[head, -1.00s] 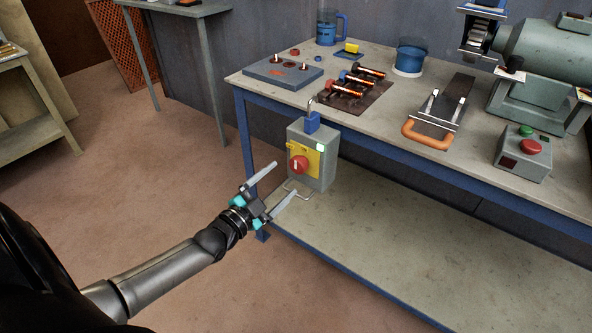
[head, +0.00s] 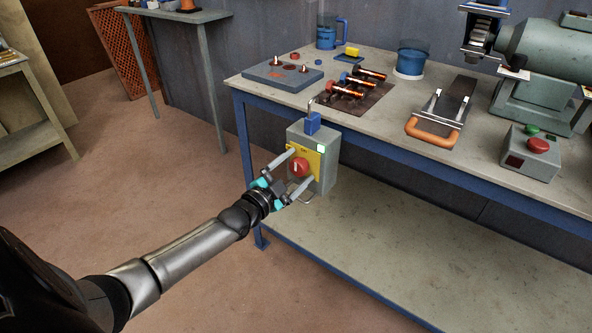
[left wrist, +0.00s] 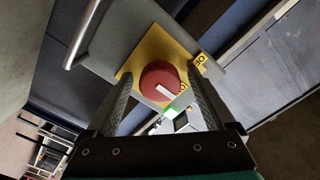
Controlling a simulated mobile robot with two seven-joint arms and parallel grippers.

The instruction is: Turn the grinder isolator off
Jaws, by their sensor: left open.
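The grinder isolator (head: 328,170) is a grey box at the front left of the workbench, with a yellow plate (head: 313,157) and a red rotary knob (head: 299,167). A blue padlock (head: 312,123) sits at its top. My left gripper (head: 302,166) is open in front of the knob, one finger to each side. In the left wrist view the knob (left wrist: 160,82), with a white pointer mark, lies between the fingers (left wrist: 160,100). I cannot tell whether the fingers touch it. Lettering on the yellow plate (left wrist: 150,50) is partly readable. My right gripper is not in view.
The workbench (head: 400,180) holds a grinder (head: 550,50), a button box (head: 530,152) with red and green buttons, an orange-handled tool (head: 434,132) and a blue tub (head: 411,58).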

